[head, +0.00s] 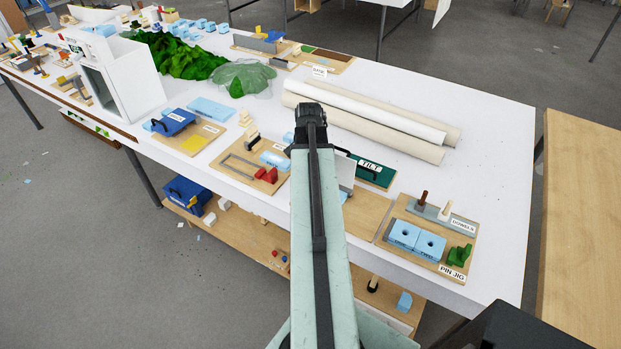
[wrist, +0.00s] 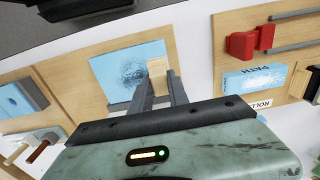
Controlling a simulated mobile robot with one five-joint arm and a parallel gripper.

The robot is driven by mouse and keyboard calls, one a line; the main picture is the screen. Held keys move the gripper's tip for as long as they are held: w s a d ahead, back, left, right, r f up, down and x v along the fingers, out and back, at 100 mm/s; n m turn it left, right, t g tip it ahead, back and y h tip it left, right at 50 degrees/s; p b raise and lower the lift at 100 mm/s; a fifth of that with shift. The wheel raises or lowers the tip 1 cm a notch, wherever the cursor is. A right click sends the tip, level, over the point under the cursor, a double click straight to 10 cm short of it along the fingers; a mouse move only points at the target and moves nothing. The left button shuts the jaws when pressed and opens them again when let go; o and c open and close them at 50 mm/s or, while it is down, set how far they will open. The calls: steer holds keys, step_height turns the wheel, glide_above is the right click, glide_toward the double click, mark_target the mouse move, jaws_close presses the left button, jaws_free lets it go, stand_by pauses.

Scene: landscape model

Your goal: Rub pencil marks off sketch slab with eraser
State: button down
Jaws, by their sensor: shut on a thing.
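The sketch slab (wrist: 118,64) is a light blue slab on a wooden board in the wrist view, with a patch of dark grey pencil marks (wrist: 130,76) near its middle. My gripper (wrist: 159,80) is shut on a small beige block, the eraser (wrist: 158,67). The eraser is over the slab's right edge, beside the marks. I cannot tell whether it touches the slab. In the head view my arm hides the gripper and the eraser, and only a blue bit of the slab (head: 344,197) shows beside the arm.
The PIN JIG board (head: 408,262) with blue blocks and dowels (head: 421,199) lies to the right. A board with red pieces (head: 267,174) and a PATH block (wrist: 255,80) lies on the other side. Long cream rolls (head: 370,120) lie behind.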

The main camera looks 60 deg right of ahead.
steer(key=shift+d, duration=0.25)
steer(key=shift+s+f, duration=0.1)
steer(key=shift+s, duration=1.35)
steer(key=shift+s+d, duration=0.2)
steer(key=shift+s, duration=1.8)
steer(key=shift+s+d, duration=0.1)
steer(key=shift+s, duration=1.6)
steer(key=shift+d, duration=0.1)
steer(key=shift+w+a+b, duration=0.15)
steer(key=shift+w, duration=0.75)
steer(key=shift+w+a+b, duration=0.1)
steer(key=shift+w+b, duration=0.05)
steer(key=shift+w, duration=0.7)
steer(key=shift+w+a, duration=0.2)
steer(key=shift+w, duration=3.2)
